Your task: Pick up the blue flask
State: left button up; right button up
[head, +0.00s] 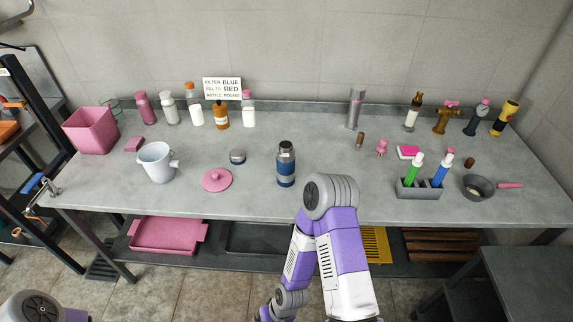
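The blue flask (286,173) stands upright near the front middle of the grey bench, with a dark top, a metallic band and a blue body. One of my purple and white arms (336,250) rises in front of the bench, its grey rounded joint just right of the flask. No gripper fingers show on it. A piece of my other arm (35,308) shows at the bottom left corner, also without a gripper in sight. Nothing is seen holding the flask.
Bottles line the back.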

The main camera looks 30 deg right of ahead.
aim_at(285, 158)
jog(key=k, duration=0.5)
jog(key=z, duration=1.5)
jog(key=i, duration=1.05)
jog(key=u, duration=2.1)
